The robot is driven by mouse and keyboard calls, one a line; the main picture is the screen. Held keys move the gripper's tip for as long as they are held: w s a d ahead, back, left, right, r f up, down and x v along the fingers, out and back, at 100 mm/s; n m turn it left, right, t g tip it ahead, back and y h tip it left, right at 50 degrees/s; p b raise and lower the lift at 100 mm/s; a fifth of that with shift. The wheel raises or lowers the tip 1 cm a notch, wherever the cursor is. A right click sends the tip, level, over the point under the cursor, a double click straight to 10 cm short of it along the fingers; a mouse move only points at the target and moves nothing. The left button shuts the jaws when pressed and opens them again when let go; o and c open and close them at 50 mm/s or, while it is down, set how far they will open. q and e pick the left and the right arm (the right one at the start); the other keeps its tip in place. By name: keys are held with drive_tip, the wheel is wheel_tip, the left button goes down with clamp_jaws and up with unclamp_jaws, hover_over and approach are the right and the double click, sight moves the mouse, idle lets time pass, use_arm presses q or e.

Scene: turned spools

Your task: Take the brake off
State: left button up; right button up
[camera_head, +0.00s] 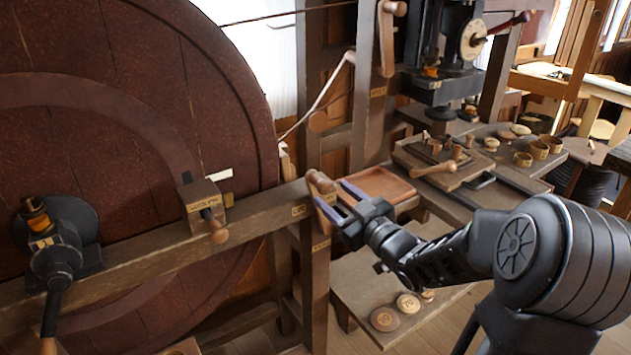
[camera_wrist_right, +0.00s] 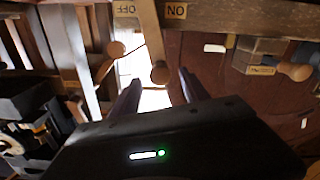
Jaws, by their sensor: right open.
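The brake lever (camera_head: 326,213) is a wooden handle with a round knob at its top, on the beam beside the big wheel. In the right wrist view its knob (camera_wrist_right: 159,75) lies between my finger tips, and the lever runs between an OFF label (camera_wrist_right: 124,7) and an ON label (camera_wrist_right: 177,12). My right gripper (camera_head: 334,195) is open, its two dark fingers around the lever near the knob. I cannot tell whether either finger touches it. It also shows in the right wrist view (camera_wrist_right: 158,88). My left gripper is not in view.
The large dark red wheel (camera_head: 130,60) fills the left. A labelled block with a peg handle (camera_head: 205,205) sits on the beam. A wooden tray (camera_head: 378,184) lies behind my gripper. The bench at right holds a board (camera_head: 450,170) and several small cups. Round discs (camera_head: 384,319) lie on the low shelf.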

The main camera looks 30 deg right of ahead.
sight(318, 182)
drive_tip(key=w+p, duration=0.1)
drive_tip(key=w, duration=0.6)
drive_tip(key=shift+w+d, duration=0.1)
drive_tip(key=shift+w, duration=0.15)
drive_tip(key=shift+c, duration=0.2)
clamp_jaws()
idle(1.0)
